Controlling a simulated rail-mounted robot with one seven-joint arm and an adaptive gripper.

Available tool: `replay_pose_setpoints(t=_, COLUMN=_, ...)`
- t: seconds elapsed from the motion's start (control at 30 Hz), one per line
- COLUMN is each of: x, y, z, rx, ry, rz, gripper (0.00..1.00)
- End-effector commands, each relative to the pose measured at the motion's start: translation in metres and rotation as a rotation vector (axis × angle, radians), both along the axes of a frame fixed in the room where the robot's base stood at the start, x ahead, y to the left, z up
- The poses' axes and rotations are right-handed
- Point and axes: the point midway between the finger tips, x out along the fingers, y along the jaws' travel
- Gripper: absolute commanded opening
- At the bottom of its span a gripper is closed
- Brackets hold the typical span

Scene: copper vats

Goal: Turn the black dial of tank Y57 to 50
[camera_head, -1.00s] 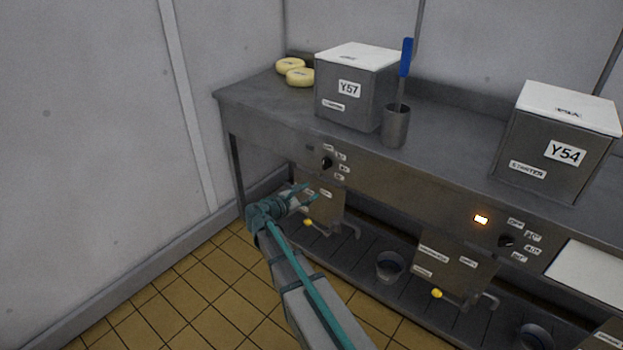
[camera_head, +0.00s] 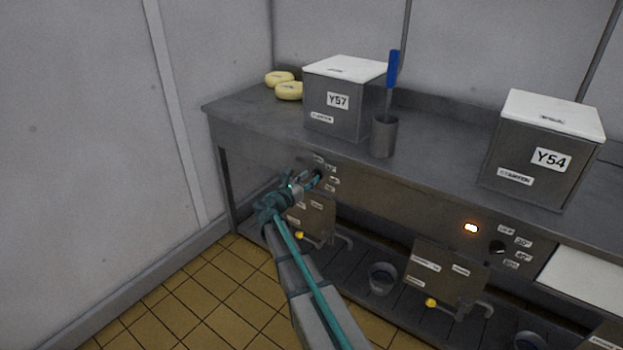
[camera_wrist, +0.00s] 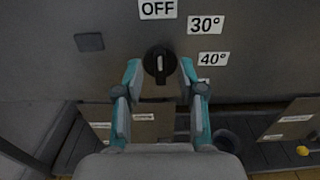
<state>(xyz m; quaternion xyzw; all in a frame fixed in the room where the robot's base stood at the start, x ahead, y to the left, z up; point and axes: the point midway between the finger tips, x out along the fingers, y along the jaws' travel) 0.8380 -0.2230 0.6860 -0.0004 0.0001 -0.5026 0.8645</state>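Tank Y57 (camera_head: 336,103) is a metal box with a white lid on the counter in the head view. Its black dial is on the front panel below it; in the wrist view the dial (camera_wrist: 159,65) sits between my fingertips, its pale mark upright toward the OFF label (camera_wrist: 158,9). Labels 30° (camera_wrist: 206,25) and 40° (camera_wrist: 213,58) are to the right; a third label (camera_wrist: 204,81) is mostly hidden by my right finger. My gripper (camera_wrist: 160,70) is open, a finger on each side of the dial with gaps visible. In the head view my gripper (camera_head: 308,182) is at the panel.
A dark unlit display (camera_wrist: 89,42) is left of the dial. Tank Y54 (camera_head: 539,152) stands to the right, with its own dial (camera_head: 497,247) and lit orange display (camera_head: 471,228). Cheeses (camera_head: 289,91) and a metal cup (camera_head: 383,137) with a blue-handled tool are on the counter.

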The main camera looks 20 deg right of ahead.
Motion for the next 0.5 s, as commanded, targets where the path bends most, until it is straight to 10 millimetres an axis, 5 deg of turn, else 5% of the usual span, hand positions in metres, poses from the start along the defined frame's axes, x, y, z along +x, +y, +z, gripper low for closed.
replay_pose_setpoints(t=0.5, x=0.009, y=-0.016, z=0.0, rx=0.0, ry=0.0, rz=0.001, gripper=0.4)
